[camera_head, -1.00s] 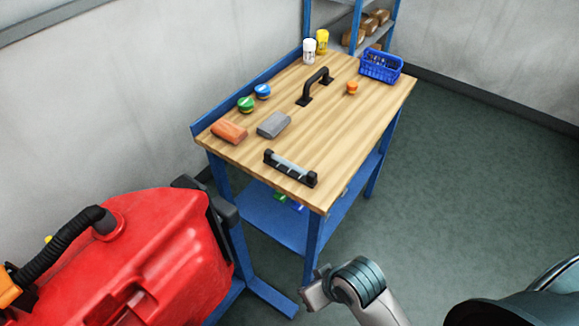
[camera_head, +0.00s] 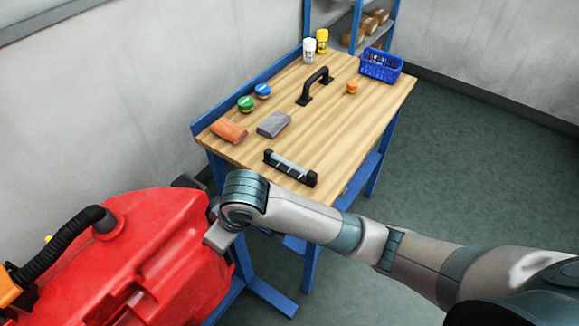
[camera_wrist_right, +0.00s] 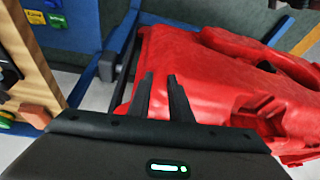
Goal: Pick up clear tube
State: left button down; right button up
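The clear tube (camera_head: 290,166) lies in a black holder (camera_head: 268,157) near the front edge of the wooden bench top (camera_head: 338,130). My right arm reaches across from the right in the head view. My right gripper (camera_head: 212,241) is in front of the bench, beside the red tank and away from the tube. In the right wrist view its two dark fingers (camera_wrist_right: 160,77) stand a little apart with nothing between them. The tube cannot be made out in the wrist view. My left gripper is not in view.
A red tank (camera_head: 150,250) with a black hose (camera_head: 68,232) stands at lower left, close to my right gripper. The bench also holds an orange-red block (camera_head: 229,130), a grey block (camera_head: 273,125), a black handle (camera_head: 316,85) and a blue basket (camera_head: 381,66).

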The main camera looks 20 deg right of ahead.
jog(key=w+d+r+m+t+h, duration=0.1)
jog(key=w+d+r+h, duration=0.7)
jog(key=w+d+r, duration=0.4)
jog(key=shift+w+d+r+t+h, duration=0.3)
jog(key=shift+w+d, duration=0.3)
jog(key=shift+w, duration=0.55)
jog(key=shift+f, duration=0.2)
jog(key=b, duration=0.2)
send_near(290, 166)
jog(key=w+f, duration=0.2)
jog(key=shift+w+d+f, duration=0.25)
jog(key=shift+d+f, duration=0.15)
jog(key=shift+d, duration=0.05)
